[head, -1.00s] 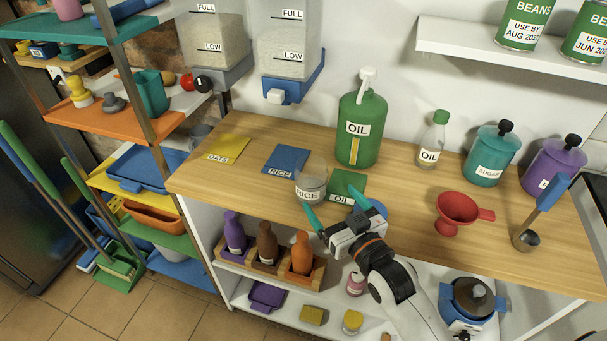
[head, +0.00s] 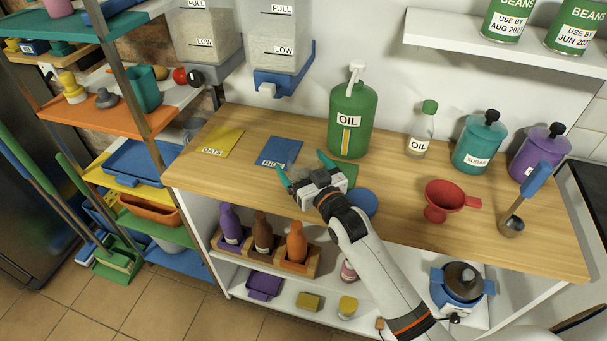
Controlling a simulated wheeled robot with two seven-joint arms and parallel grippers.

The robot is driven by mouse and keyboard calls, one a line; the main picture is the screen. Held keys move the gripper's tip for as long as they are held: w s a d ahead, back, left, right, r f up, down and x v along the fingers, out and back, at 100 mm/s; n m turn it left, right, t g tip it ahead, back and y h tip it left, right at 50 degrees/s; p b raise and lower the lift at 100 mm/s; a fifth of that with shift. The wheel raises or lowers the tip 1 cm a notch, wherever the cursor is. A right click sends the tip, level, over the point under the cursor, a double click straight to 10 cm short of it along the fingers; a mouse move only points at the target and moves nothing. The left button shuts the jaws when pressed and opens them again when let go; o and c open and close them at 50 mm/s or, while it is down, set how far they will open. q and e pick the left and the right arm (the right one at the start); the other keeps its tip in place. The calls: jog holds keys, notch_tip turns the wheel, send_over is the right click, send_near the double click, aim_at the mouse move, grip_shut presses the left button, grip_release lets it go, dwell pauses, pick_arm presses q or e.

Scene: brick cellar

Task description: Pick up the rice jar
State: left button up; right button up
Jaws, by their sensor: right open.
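My left gripper is not in view.
A blue RICE mat (head: 281,150) and a yellow OATS mat (head: 222,141) lie to the left. The large green oil bottle (head: 352,120) stands close behind the gripper. A red funnel (head: 443,200) is to the right. Wall dispensers (head: 280,40) hang above.

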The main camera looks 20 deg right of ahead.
jog(key=c, duration=0.9)
jog(key=shift+c, duration=1.1)
jog(key=shift+r, duration=0.1)
